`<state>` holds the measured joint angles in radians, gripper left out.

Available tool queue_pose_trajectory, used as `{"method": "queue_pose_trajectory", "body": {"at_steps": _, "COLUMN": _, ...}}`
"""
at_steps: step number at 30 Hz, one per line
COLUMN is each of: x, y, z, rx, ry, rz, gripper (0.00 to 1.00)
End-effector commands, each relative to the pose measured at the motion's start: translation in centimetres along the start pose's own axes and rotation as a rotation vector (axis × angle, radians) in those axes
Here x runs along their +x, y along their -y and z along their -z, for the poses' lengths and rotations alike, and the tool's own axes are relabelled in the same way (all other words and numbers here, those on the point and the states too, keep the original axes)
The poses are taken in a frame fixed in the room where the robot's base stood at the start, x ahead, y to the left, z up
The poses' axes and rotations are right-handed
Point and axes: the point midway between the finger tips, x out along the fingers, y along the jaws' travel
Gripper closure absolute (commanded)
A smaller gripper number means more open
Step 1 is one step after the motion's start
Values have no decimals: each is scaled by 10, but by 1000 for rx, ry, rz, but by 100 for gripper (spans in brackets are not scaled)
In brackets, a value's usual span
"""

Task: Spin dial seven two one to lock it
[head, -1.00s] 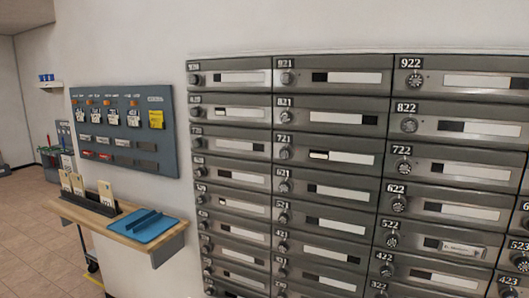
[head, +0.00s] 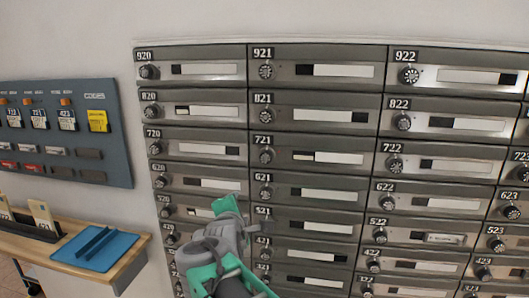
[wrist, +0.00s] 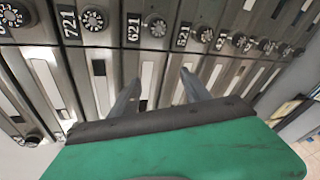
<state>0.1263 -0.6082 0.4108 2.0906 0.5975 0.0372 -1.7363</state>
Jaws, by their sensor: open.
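The dial of box 721 (head: 266,156) is a small dark round knob under its number label, in the middle column of the head view. In the wrist view the 721 dial (wrist: 93,19) is near the top edge, left of the fingers. My gripper (head: 262,228) is in front of the lower middle column in the head view, below the 721 dial. In the wrist view my gripper (wrist: 160,79) is open, with two fingers apart and nothing between them. It is apart from the 721 dial.
The 621 dial (head: 266,192) is just below 721, and the 821 dial (head: 266,114) is above. A wooden shelf (head: 128,262) with a blue tray (head: 95,249) juts out at the lower left. A grey wall panel (head: 70,135) hangs above it.

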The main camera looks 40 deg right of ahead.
Motion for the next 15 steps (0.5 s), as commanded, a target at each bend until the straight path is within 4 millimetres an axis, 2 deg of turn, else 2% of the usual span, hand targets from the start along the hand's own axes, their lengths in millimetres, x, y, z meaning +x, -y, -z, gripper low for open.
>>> {"method": "queue_pose_trajectory", "body": {"at_steps": 1, "x": 1, "y": -27, "z": -27, "rx": -140, "ry": 80, "rz": -58, "gripper": 44}}
{"method": "queue_pose_trajectory", "body": {"at_steps": 3, "x": 1, "y": -51, "z": -54, "rx": -317, "ry": 184, "rz": -113, "gripper": 44}}
{"method": "queue_pose_trajectory", "body": {"at_steps": 6, "x": -2, "y": -70, "z": -77, "rx": -471, "ry": 281, "rz": -146, "gripper": 44}}
{"method": "queue_pose_trajectory", "body": {"at_steps": 10, "x": 5, "y": -78, "z": -87, "rx": -527, "ry": 315, "rz": -151, "gripper": 44}}
{"method": "queue_pose_trajectory", "body": {"at_steps": 15, "x": 35, "y": -86, "z": -96, "rx": -525, "ry": 313, "rz": -148, "gripper": 44}}
